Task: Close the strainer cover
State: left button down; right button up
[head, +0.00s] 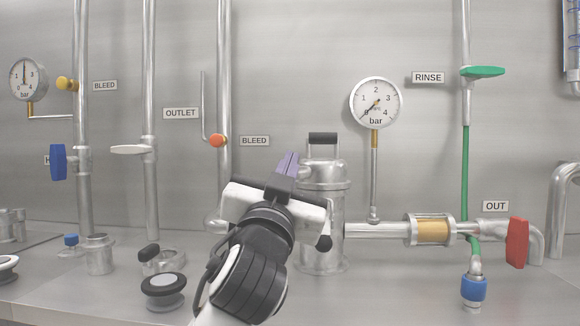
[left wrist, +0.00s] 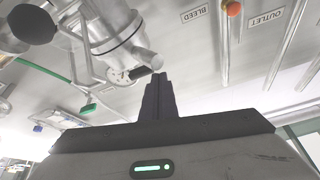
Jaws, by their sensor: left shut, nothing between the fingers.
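The strainer (head: 328,195) is a shiny metal vessel right of the middle in the head view; my left gripper hides part of its left side. Its cover's black handle (head: 323,138) shows at the top, and I cannot tell how far the cover is tilted. The strainer (left wrist: 115,28) also shows upside down in the left wrist view, with the dark handle (left wrist: 140,72) close to my fingertips. My left gripper (head: 287,163) is shut and empty, its fingers pointing up just left of the strainer's top. I cannot tell whether they touch it. My right gripper is out of view.
A pressure gauge (head: 376,103) stands right of the strainer. A pipe with a sight glass (head: 430,230) leads to a red handle (head: 517,242). A green rinse valve (head: 483,72) is at upper right. Loose fittings (head: 163,290) stand on the bench at left.

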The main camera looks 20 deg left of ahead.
pick_arm(q)
jog(key=d+r+p+v, duration=0.1)
jog(key=p+v, duration=0.1)
jog(key=v, duration=0.7)
jog(key=shift+s+r, duration=0.35)
jog(key=shift+s, duration=0.1)
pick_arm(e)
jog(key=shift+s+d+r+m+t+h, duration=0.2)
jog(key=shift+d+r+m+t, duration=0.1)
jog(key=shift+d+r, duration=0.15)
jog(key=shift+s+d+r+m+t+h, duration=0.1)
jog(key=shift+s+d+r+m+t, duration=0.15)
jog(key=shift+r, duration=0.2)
